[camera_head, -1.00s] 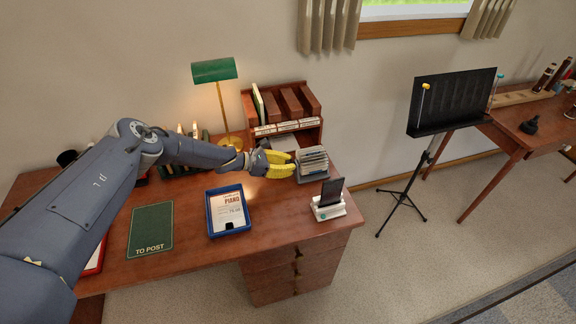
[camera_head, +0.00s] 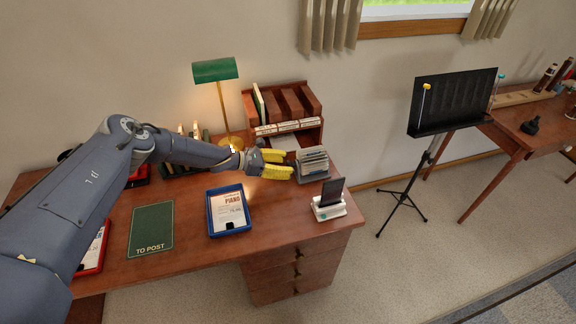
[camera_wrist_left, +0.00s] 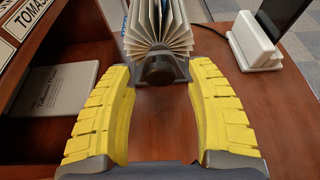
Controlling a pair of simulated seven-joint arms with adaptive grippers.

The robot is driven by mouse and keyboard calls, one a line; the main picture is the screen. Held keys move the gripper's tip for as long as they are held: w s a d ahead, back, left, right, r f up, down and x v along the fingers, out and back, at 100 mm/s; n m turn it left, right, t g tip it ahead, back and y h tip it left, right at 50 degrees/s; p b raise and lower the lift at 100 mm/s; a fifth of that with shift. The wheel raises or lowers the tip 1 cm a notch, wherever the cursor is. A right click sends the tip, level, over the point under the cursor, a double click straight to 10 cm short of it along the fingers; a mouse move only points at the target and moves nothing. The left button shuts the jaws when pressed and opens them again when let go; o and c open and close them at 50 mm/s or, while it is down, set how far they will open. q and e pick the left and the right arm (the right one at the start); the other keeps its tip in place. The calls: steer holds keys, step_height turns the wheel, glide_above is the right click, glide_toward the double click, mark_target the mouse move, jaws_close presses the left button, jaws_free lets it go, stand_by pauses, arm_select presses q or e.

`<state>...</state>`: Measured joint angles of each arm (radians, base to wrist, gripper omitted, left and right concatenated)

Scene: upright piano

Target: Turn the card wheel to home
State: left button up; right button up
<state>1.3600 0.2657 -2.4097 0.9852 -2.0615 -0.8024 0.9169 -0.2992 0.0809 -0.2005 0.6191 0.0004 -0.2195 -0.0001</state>
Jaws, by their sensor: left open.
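The card wheel (camera_head: 313,161) stands near the desk's right end, with a fan of white cards on a grey base. In the left wrist view its cards (camera_wrist_left: 158,27) fan upward, and a dark round knob (camera_wrist_left: 158,68) faces my gripper. My left gripper (camera_head: 290,164) has yellow ribbed fingers and is open and empty, just left of the wheel. In the left wrist view the fingers (camera_wrist_left: 163,75) lie apart, with the knob centred at their tips. I cannot tell whether a finger touches it. My right gripper is not in view.
A phone on a white stand (camera_head: 329,207) is close in front of the wheel. A wooden organiser (camera_head: 312,104) stands behind it. A blue tray (camera_head: 213,224), a green "TO POST" mat (camera_head: 151,230) and a green lamp (camera_head: 214,71) share the desk. A music stand (camera_head: 452,103) is farther right.

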arm_select(q)
steer(key=v, duration=1)
steer(key=shift+s+a, duration=0.15)
steer(key=shift+a, duration=0.05)
